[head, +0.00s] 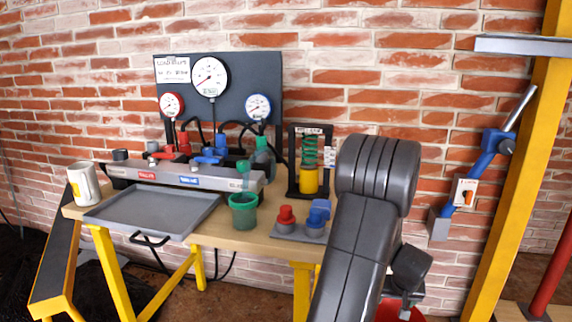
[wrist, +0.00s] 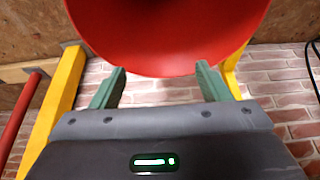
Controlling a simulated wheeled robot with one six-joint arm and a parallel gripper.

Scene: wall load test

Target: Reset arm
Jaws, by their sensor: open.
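My dark grey arm (head: 360,215) rises at the right of the bench in the head view. My gripper (wrist: 160,70) shows in the wrist view, its two green fingers spread apart. A large smooth red rounded thing (wrist: 165,35) fills the top middle of that view, just beyond and between the fingertips. I cannot tell whether the fingers touch it. In the head view a bit of red (head: 392,310) shows low beside my arm, mostly hidden. The gripper itself is not clear there.
A wooden bench (head: 215,240) on yellow legs carries a gauge panel (head: 240,75), a grey tray (head: 150,210), a white mug (head: 84,183), a green cup (head: 243,212) and red and blue knobs (head: 287,216). A yellow post (head: 515,180) with a blue lever (head: 485,155) stands right.

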